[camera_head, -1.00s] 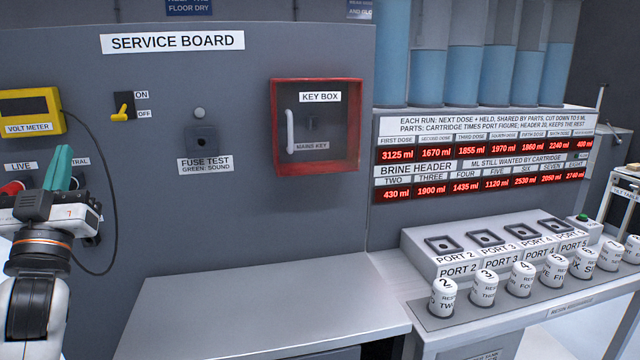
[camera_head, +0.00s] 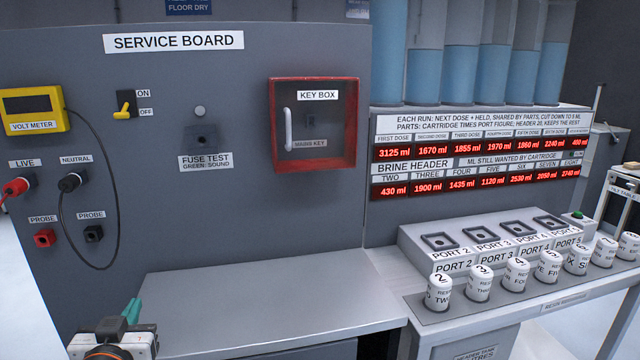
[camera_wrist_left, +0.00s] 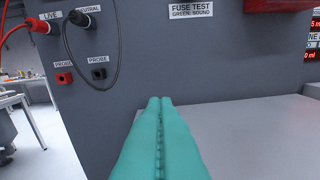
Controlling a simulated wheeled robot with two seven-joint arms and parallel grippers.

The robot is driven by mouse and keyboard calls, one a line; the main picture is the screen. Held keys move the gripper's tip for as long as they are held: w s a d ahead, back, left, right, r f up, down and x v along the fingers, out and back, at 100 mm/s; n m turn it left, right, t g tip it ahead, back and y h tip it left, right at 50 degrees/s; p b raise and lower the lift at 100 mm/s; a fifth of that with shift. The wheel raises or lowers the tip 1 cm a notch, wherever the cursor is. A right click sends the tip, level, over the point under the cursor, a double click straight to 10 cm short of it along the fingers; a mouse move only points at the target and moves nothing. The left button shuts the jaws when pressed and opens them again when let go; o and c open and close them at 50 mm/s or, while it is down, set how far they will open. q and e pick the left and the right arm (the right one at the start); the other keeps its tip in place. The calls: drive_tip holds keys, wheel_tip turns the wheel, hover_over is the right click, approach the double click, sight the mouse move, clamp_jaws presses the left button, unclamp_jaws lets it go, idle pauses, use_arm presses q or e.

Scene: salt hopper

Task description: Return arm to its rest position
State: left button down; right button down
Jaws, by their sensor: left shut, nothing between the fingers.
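My left gripper (camera_head: 132,310) is at the bottom left of the head view, low in front of the service board (camera_head: 260,210). In the left wrist view its two teal fingers (camera_wrist_left: 160,103) lie together along their length, with nothing between them. The fingers point toward the grey board, above the left edge of the metal bench (camera_head: 270,290). They are apart from the sockets and plugs. My right gripper is in neither view.
The volt meter (camera_head: 33,110) hangs on the board. A red plug (camera_head: 18,186) and a black plug (camera_head: 70,182) sit in LIVE and NEUTRAL. The red key box (camera_head: 314,123) is closed. Several white cartridges (camera_head: 438,292) stand at right. The bench top is clear.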

use_arm(q)
drive_tip(key=s+d+f+m+g+h, duration=0.1)
drive_tip(key=s+d+f+g, duration=0.2)
drive_tip(key=s+f, duration=0.35)
drive_tip(key=s+d+f+g+h, duration=0.15)
drive_tip(key=s+f+g, duration=0.25)
drive_tip(key=f, duration=0.6)
drive_tip(key=s+d+f+m+g+h, duration=0.1)
drive_tip(key=s+d+f+g, duration=0.3)
drive_tip(key=s, duration=0.5)
drive_tip(key=s+d+f+m+g, duration=0.1)
drive_tip(key=s+d+f+g, duration=0.2)
drive_tip(key=s+f, duration=0.4)
wheel_tip(320, 180, down, 23)
drive_tip(key=s+p, duration=0.2)
drive_tip(key=s+a+f+g, duration=0.1)
drive_tip(key=s+f, duration=0.6)
drive_tip(key=s, duration=0.1)
drive_tip(key=s+a+f+g+p, duration=0.1)
drive_tip(key=s+a+f, duration=0.1)
drive_tip(key=s+f, duration=0.6)
drive_tip(key=shift+s+a+m, duration=0.15)
drive_tip(key=shift+a+m, duration=0.1)
drive_tip(key=shift+m, duration=0.15)
